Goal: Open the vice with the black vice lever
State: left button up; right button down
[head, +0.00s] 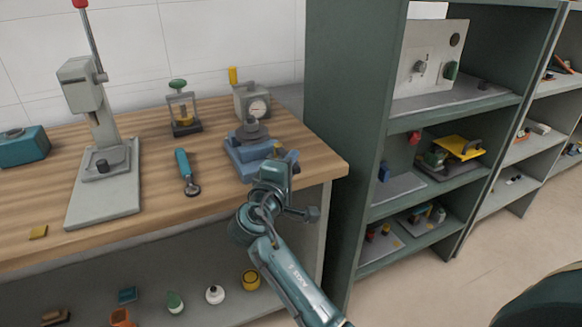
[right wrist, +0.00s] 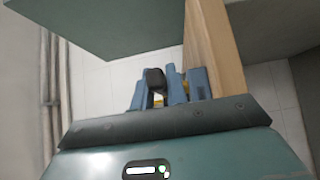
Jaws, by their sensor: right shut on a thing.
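The blue vice (head: 243,160) stands near the right front edge of the wooden workbench, with a dark grey round part on top. My right gripper (head: 284,157) is at the right front side of the vice and partly hides it. In the right wrist view, its blue fingers (right wrist: 167,88) are closed around a black end piece (right wrist: 155,78), which looks like the black vice lever. The rest of the lever is hidden in both views. My left gripper is in neither view.
On the workbench (head: 215,207) are a grey lever press (head: 97,110), a teal-handled tool (head: 184,168), a small green-topped press (head: 182,110) and a dial gauge device (head: 253,102). A green shelf unit (head: 340,110) stands close on the right. Loose parts lie under the bench.

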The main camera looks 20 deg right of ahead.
dwell(0.4)
jog(key=c, duration=1.4)
grip_release()
